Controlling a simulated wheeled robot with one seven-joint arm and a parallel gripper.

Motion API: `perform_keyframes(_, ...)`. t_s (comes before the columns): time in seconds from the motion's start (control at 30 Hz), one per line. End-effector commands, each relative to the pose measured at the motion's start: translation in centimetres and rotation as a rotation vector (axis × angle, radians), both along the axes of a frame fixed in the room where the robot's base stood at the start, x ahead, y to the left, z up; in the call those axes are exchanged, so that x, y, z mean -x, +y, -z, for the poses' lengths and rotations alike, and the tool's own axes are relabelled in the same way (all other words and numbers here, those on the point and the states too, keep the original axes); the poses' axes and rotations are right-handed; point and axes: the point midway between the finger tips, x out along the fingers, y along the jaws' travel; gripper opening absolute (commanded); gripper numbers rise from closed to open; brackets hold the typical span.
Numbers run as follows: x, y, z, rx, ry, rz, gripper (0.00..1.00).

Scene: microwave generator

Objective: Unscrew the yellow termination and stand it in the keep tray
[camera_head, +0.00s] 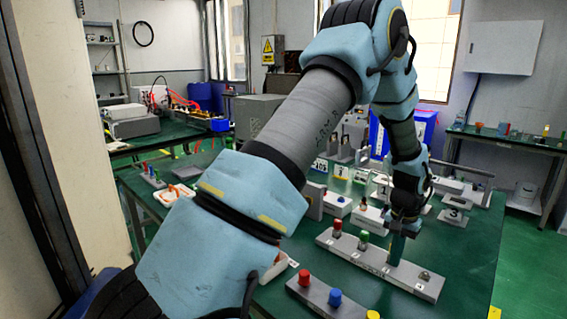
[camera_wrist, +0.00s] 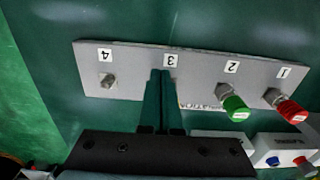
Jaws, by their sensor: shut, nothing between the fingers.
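My gripper (camera_head: 394,262) is shut and empty, its teal fingers pointing down at the grey port strip (camera_head: 415,277). In the wrist view my gripper (camera_wrist: 161,75) covers the spot beside label 3, so any port there is hidden. A green cap (camera_wrist: 236,108) sits at 2 and a red cap (camera_wrist: 291,110) at 1; a bare metal connector (camera_wrist: 107,81) shows at 4. In the head view a yellow cap (camera_head: 372,315) is cut by the bottom edge, on a grey block with a red cap (camera_head: 304,277) and a blue cap (camera_head: 335,298). I cannot identify the keep tray with certainty.
A white tray with orange contents (camera_head: 175,193) stands at the left of the green table. Another light tray (camera_head: 275,267) is partly hidden by my arm. Several small instruments and boxes stand behind the strip. The table right of the strip (camera_head: 465,245) is clear.

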Motion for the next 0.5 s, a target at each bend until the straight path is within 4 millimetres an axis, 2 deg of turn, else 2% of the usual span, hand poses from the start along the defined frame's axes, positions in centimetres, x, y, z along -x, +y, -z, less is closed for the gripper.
perform_keyframes(0.5, 0.0, 0.1, -5.7, -0.001, 0.0, 0.0, 0.0)
